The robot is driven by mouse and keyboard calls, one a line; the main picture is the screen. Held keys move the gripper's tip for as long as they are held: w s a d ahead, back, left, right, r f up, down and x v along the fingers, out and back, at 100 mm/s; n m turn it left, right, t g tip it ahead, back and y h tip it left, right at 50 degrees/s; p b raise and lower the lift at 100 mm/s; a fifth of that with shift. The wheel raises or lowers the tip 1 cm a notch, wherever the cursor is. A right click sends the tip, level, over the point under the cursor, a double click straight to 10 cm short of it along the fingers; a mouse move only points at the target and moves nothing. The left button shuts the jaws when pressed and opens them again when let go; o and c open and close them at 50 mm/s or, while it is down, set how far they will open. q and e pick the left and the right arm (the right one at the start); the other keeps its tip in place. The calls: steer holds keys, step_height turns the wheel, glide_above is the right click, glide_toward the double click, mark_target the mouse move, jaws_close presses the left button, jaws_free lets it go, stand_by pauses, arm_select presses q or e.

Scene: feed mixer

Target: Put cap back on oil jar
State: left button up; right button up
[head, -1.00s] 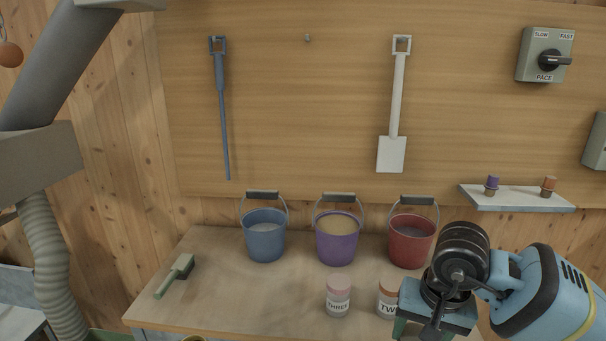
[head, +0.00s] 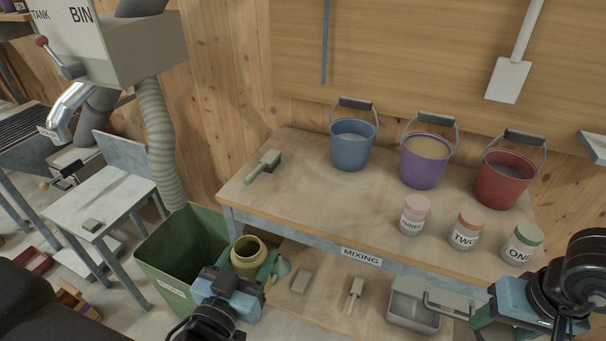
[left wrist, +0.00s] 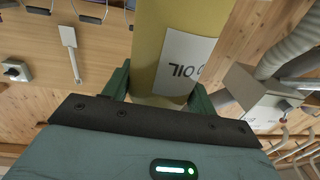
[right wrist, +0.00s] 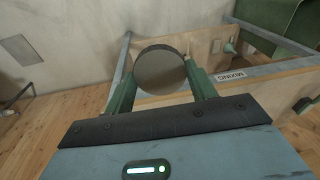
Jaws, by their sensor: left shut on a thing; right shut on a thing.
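The yellow oil jar (head: 246,262) is upright with its open mouth up, left of the bench's front. My left gripper (head: 250,274) is shut on it. In the left wrist view the jar (left wrist: 160,45) fills the space between the fingers, its OIL label upside down. My right gripper (head: 486,318) is at the lower right, in front of the bench, well apart from the jar. In the right wrist view it is shut on a dark round disc, which looks like the cap (right wrist: 161,70). The cap cannot be made out in the head view.
A green bin (head: 180,255) stands just left of the oil jar. A metal pan (head: 412,305) and small tools lie on the lower shelf. Open space lies between my grippers.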

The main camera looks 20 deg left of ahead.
arm_select(q)
steer(key=w+d+m+g+h, duration=0.2)
steer(key=w+d+m+h, duration=0.1)
steer(key=d, duration=0.5)
steer(key=w+d+r+m+g+h, duration=0.1)
steer(key=w+d+m+g+h, duration=0.1)
steer(key=d+m+h, duration=0.3)
steer(key=w+d+h, duration=0.1)
steer(key=d+h, duration=0.1)
steer(key=h, duration=0.1)
steer(key=shift+d+h, duration=0.3)
steer(key=shift+d, duration=0.1)
arm_select(e)
steer(key=w+a+r, duration=0.2)
steer(key=a+r, duration=0.2)
steer(key=a, duration=0.5)
steer(key=w+a+r, duration=0.2)
steer(key=a+r, duration=0.3)
steer(key=a, duration=0.4)
steer(key=w+a+r+g+h, duration=0.1)
steer(key=a+r, duration=0.3)
steer(key=a, duration=0.5)
steer(key=shift+w+r, duration=0.3)
steer(key=shift+w, duration=0.25)
steer(key=shift+f, duration=0.15)
steer(key=shift+f, duration=1.9)
steer(key=shift+f, duration=0.85)
